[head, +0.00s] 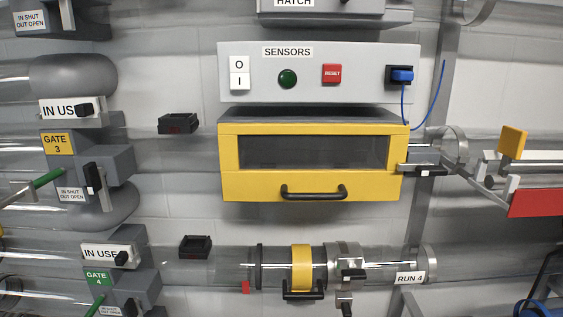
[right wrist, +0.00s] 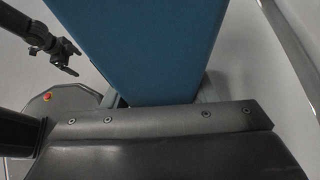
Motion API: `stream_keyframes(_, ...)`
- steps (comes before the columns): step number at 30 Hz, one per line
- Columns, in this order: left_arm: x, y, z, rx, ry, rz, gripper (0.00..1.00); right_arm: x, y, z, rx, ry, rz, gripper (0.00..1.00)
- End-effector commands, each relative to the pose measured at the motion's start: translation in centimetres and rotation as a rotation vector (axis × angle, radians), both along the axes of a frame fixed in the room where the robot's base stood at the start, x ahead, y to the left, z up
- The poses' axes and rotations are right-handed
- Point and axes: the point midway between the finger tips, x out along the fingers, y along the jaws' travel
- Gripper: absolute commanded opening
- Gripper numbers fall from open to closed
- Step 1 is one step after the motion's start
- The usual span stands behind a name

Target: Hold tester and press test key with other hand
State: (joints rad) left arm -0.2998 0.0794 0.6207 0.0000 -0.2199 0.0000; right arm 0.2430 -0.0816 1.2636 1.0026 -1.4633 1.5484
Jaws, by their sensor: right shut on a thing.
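In the right wrist view a large dark grey body (right wrist: 155,150) with a row of small screws fills the lower part, close to the camera. I take it for the tester's casing, held in my right gripper, whose fingers are hidden. No test key shows on the side I see. My left gripper (right wrist: 74,57) is at the upper left of that view, small and black. Its two fingers look apart with nothing between them, and it is clear of the dark body. Neither gripper shows in the head view.
In the head view a SENSORS panel (head: 309,90) with a red RESET button (head: 332,74) is on the wall. A yellow-framed box (head: 230,185) with a black handle is below it. Clear tubes and gate blocks (head: 118,160) are at the left. A red plate (head: 536,203) is at the right.

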Motion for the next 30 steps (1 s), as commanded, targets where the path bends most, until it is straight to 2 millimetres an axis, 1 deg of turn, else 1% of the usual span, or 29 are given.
stream_keyframes(14, -0.04, 0.01, 0.0, 0.0, 0.001, 0.0, 0.89, 0.01, -0.04, 0.0, -0.001, 0.0, 0.0, 0.23)
stream_keyframes(15, -0.05, 0.01, 0.0, 0.0, 0.001, 0.0, 0.88, 0.01, -0.04, 0.0, -0.001, 0.0, 0.0, 0.23)
stream_keyframes(30, -0.07, 0.02, -0.01, 0.0, 0.001, 0.0, 0.22, 0.01, -0.04, 0.0, -0.001, 0.0, 0.0, 0.23)
